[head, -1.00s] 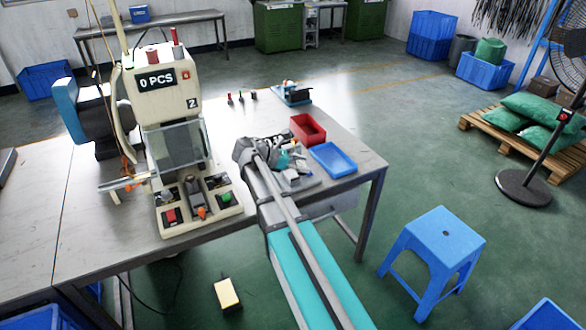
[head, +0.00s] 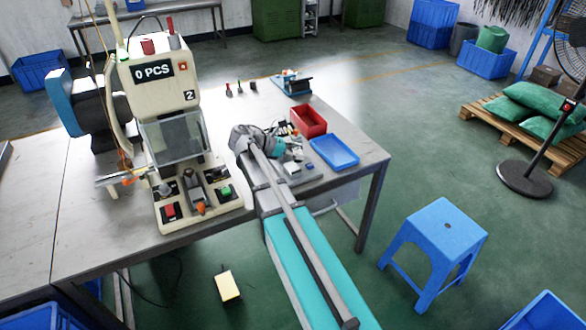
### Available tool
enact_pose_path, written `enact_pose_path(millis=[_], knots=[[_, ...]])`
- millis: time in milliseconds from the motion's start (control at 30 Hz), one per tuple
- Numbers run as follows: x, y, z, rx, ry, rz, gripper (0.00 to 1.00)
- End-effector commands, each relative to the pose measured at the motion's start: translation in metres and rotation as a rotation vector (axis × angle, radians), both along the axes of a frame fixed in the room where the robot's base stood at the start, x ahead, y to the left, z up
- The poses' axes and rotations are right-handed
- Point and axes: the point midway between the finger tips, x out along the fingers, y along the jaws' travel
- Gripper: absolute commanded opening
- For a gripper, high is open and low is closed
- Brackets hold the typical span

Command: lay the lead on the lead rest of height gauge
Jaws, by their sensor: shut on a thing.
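My gripper (head: 288,149) is over the right part of the workbench, beyond my grey wrist and its teal band. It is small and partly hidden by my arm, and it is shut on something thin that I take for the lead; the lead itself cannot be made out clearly. A blue-based fixture with a dark block (head: 293,84) stands at the bench's far edge, apart from my gripper and behind it. It may be the height gauge; its lead rest is too small to tell.
A cream moulding machine (head: 165,95) stands left of my arm. A red bin (head: 309,121) and a blue tray (head: 335,153) lie just right of my gripper. Small coloured pieces (head: 240,88) stand near the far edge. A blue stool (head: 440,230) is on the floor at right.

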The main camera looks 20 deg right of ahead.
Motion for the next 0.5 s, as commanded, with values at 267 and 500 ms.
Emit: enact_pose_path(millis=[267,500], knots=[[-0.007,0.004,-0.014,0.001,-0.001,0.144,0.20],[-0.007,0.008,-0.020,-0.003,0.001,0.259,0.20]])
